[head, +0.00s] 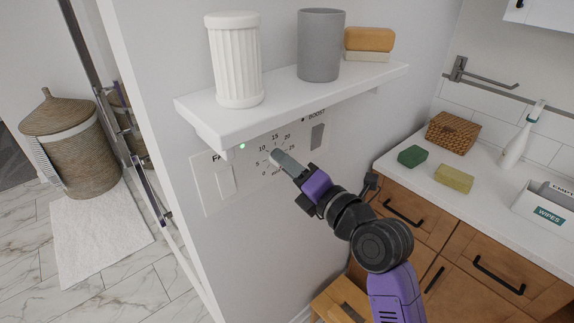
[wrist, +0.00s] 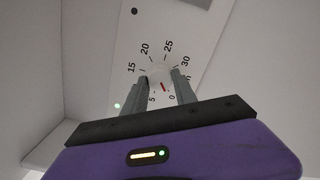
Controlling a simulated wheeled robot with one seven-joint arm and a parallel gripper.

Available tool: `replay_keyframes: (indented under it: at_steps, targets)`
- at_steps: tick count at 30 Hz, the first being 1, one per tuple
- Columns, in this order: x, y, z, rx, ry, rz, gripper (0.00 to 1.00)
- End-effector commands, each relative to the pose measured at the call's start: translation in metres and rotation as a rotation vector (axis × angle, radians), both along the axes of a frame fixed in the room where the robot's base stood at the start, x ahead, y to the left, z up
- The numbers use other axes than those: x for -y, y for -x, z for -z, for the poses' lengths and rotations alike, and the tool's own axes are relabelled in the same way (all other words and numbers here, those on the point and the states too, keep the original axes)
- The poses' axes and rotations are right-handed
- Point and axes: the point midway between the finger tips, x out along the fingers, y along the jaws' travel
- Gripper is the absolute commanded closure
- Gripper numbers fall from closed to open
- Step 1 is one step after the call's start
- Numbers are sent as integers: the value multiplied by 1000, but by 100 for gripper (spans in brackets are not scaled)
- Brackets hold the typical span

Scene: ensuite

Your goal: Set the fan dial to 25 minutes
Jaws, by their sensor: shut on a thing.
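The fan dial (wrist: 158,72) is a small pale round knob on a white wall panel (wrist: 122,62), ringed by marks from 0 to 30. In the wrist view its red pointer lies on the low side, between the 5 and the 0. The 25 mark is on the far side of the knob. My gripper (wrist: 160,82) is shut on the knob, one grey finger on each side. In the head view my gripper (head: 277,158) reaches the panel (head: 208,187) from the right and hides most of the knob.
A rocker switch (head: 226,181) is left of the dial, another (head: 317,137) right. A counter (head: 402,184) stands at right.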

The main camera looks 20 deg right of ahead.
Motion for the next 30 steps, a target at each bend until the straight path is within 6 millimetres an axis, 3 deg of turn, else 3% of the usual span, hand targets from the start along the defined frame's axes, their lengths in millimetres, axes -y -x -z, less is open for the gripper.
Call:
replay_keyframes:
  at_steps: [30]
  targets:
    - [1, 0, -1, -280, -855, 1, 100]
